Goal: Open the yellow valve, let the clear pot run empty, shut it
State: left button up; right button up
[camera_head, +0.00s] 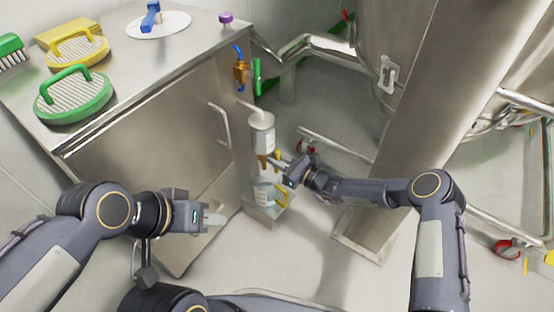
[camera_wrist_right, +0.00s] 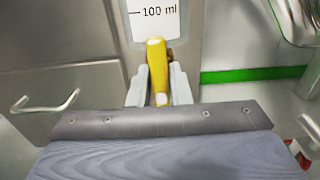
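The clear pot (camera_head: 262,135), with a pale scale panel, hangs at the cabinet's right side. In the right wrist view its panel (camera_wrist_right: 155,18) reads 100 ml. Its liquid level cannot be made out. The yellow valve handle (camera_wrist_right: 157,70) sits just below the pot and points toward the wrist camera. My right gripper (camera_head: 283,170) is at the valve, its fingers (camera_wrist_right: 158,88) close on both sides of the handle, seemingly shut on it. Below stands a clear jug (camera_head: 263,193) with a yellow handle. My left gripper (camera_head: 210,217) is empty in front of the cabinet; its finger gap is unclear.
The steel cabinet (camera_head: 150,130) carries green and yellow brushes (camera_head: 74,95) and a blue-handled item (camera_head: 150,18) on top. A small ledge (camera_head: 268,218) bears the jug.

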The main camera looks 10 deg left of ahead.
grip_shut()
jog(key=shift+m, duration=0.4)
jog(key=m, duration=0.2)
jog(key=shift+w+d+f+m+b, duration=0.1)
jog(key=shift+w+m+b, duration=0.05)
jog(key=shift+m+b, duration=0.25)
jog(key=m, duration=0.4)
jog(key=shift+w+f+m, duration=0.1)
jog(key=shift+w+m, duration=0.05)
jog(key=shift+m, duration=0.15)
jog(key=m, duration=0.2)
jog(key=m+b, duration=0.1)
jog(key=m, duration=0.2)
jog(key=shift+w+d+f, duration=0.1)
jog(key=shift+w+f, duration=0.05)
jog(key=shift+f, duration=0.05)
jog(key=shift+f+m, duration=0.2)
jog(key=shift+m, duration=2.1)
